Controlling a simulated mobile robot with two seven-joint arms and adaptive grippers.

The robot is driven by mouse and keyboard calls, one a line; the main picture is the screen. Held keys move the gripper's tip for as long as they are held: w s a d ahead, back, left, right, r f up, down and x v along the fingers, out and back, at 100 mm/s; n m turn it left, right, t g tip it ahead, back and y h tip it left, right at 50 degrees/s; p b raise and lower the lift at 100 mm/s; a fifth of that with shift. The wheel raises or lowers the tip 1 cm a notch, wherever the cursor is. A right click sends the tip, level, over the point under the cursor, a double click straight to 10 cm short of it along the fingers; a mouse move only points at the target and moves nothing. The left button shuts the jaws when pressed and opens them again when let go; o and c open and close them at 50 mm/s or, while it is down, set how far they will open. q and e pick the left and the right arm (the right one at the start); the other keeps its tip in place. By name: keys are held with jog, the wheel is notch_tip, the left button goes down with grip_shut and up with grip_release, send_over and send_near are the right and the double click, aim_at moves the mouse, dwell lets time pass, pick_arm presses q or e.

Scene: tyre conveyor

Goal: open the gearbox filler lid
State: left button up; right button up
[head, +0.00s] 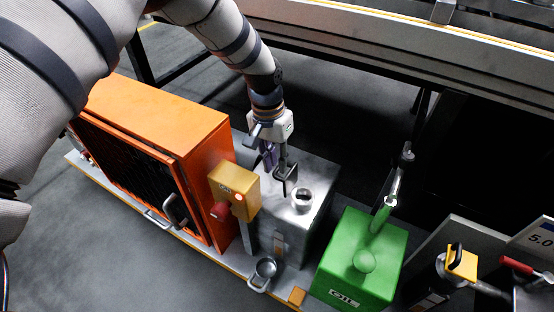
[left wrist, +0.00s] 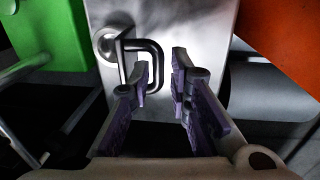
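The gearbox (head: 318,180) is a grey metal box in the middle of the head view. Its round filler neck (head: 302,200) stands on top and has a dark centre. A black loop handle (head: 291,174) sits beside the neck; it also shows in the left wrist view (left wrist: 158,48), beside the neck (left wrist: 107,43). My left gripper (head: 278,168) points down over the gearbox top. My right gripper is not in view.
An orange cabinet (head: 160,115) stands left of the gearbox and a green oil box (head: 335,258) with a spout stands right. A yellow control box (head: 234,190) with a red button stands in front. A conveyor rail (head: 400,45) runs behind.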

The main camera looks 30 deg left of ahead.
pick_arm(q)
jog(key=shift+r, duration=0.1)
notch_tip(320, 180, up, 12)
jog(key=a, duration=0.1)
jog(key=shift+a, duration=0.15)
dwell(0.4)
